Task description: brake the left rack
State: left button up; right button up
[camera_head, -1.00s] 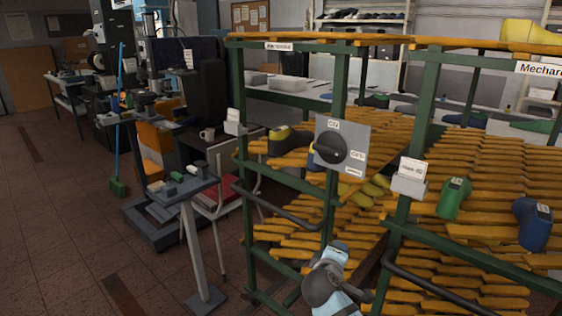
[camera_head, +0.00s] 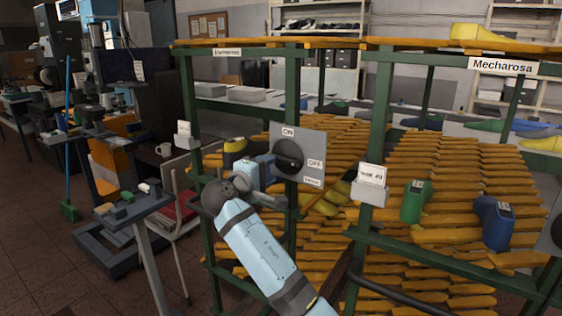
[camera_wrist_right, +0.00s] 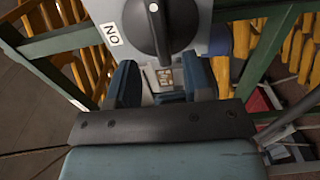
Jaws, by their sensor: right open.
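The left rack (camera_head: 292,110) is a green frame with orange slats. Its grey switch panel (camera_head: 312,145) has an ON label at the top and an OFF label at the right. The round black knob (camera_head: 289,157) is on the panel; in the wrist view the knob (camera_wrist_right: 165,25) shows a white dot at its upper end, with the ON label to the left. My right gripper (camera_head: 262,171) is close to the knob, at its lower left. In the wrist view its open fingers (camera_wrist_right: 165,80) are below the knob, with nothing between them. My left gripper is out of view.
A second rack, labelled Mecharosa (camera_head: 502,67), adjoins on the right. A green last (camera_head: 413,202) and a blue last (camera_head: 494,222) are on its slats. A card holder (camera_head: 369,190) sticks out from a post. A grey stand (camera_head: 135,210) is at left.

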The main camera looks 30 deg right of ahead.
aim_at(281, 161)
jog(key=x, duration=0.7)
jog(key=shift+w+d, duration=0.1)
jog(key=shift+d, duration=0.1)
grip_shut()
